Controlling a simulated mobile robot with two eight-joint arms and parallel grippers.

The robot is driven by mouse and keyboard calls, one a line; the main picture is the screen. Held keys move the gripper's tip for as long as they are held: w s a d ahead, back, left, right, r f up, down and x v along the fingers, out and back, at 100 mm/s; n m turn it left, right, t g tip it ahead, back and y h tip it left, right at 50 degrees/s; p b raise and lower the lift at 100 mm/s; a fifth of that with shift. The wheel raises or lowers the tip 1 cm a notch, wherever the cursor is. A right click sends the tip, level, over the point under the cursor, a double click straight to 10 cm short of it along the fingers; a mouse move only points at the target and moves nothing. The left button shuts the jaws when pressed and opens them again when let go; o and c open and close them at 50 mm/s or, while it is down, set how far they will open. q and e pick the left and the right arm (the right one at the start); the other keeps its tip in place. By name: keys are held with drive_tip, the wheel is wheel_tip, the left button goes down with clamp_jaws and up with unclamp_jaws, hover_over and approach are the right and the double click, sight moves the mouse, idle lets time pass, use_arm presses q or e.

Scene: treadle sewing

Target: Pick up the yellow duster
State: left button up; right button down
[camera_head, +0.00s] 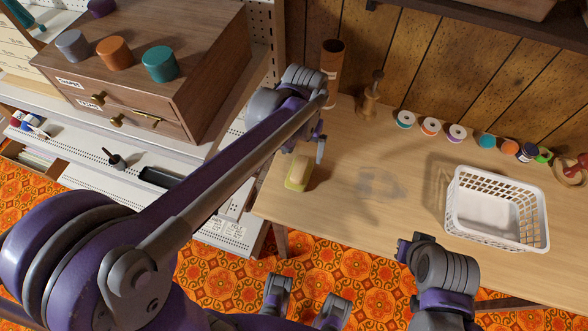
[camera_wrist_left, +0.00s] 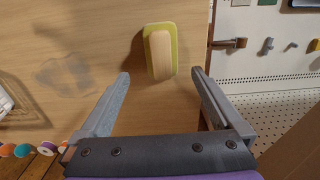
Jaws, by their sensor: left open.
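The yellow duster (camera_head: 298,173) lies on the wooden table near its left front corner. It has a yellow-green pad and a pale wooden block on top. In the left wrist view the duster (camera_wrist_left: 160,52) lies just beyond the gap between my fingers. My left gripper (camera_head: 308,142) is just behind the duster in the head view, above the table. In its wrist view the left gripper (camera_wrist_left: 160,74) is open, with nothing between its fingers.
A grey smudge (camera_head: 381,186) marks the table right of the duster. A white basket (camera_head: 497,208) stands farther right. Several spools line the back, near a wooden stand (camera_head: 369,98) and a brown cylinder (camera_head: 332,62). A wooden drawer cabinet (camera_head: 165,70) is at the left.

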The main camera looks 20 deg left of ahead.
sight(300, 167)
use_arm(q)
wheel_tip(300, 167, down, 4)
drive_tip(key=shift+s+r, duration=0.1)
wheel_tip(300, 167, down, 6)
drive_tip(key=shift+a+r+b, duration=0.15)
drive_tip(key=shift+r+b, duration=0.05)
drive_tip(key=shift+b, duration=0.25)
drive_tip(key=shift+c, duration=0.2)
drive_tip(key=c, duration=1.4)
wheel_tip(300, 167, up, 10)
drive_tip(key=shift+r+p, duration=0.1)
drive_tip(key=shift+p, duration=0.5)
drive_tip(key=o, duration=0.9)
drive_tip(key=c, duration=0.5)
